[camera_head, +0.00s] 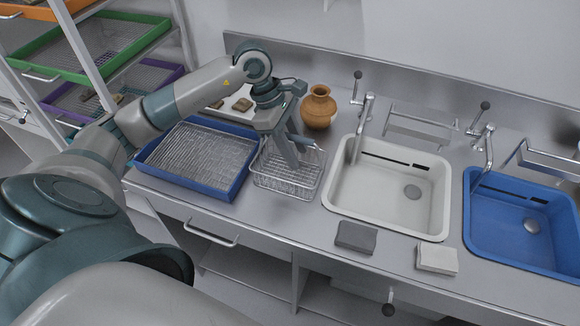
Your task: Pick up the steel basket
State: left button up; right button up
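The steel basket (287,182) is a wire basket standing upright on the steel counter, between the blue tray and the white sink. My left gripper (301,155) reaches down over the basket from above, at its back side. Its two fingers show apart, with the tips at about the height of the back rim. The gripper hides part of that rim, and I cannot tell whether the fingers touch the wire. My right gripper is not in view.
A blue tray (238,187) with a mesh bottom stands left of the basket. An orange-brown jar (318,108) stands behind. The white sink (348,197) and blue sink (482,237) lie to the right. A dark block (356,237) and a pale block (437,258) sit near the front edge.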

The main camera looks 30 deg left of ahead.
pick_arm(q)
jog(key=shift+f, duration=0.15)
dwell(0.5)
jog(key=shift+c, duration=0.7)
grip_shut()
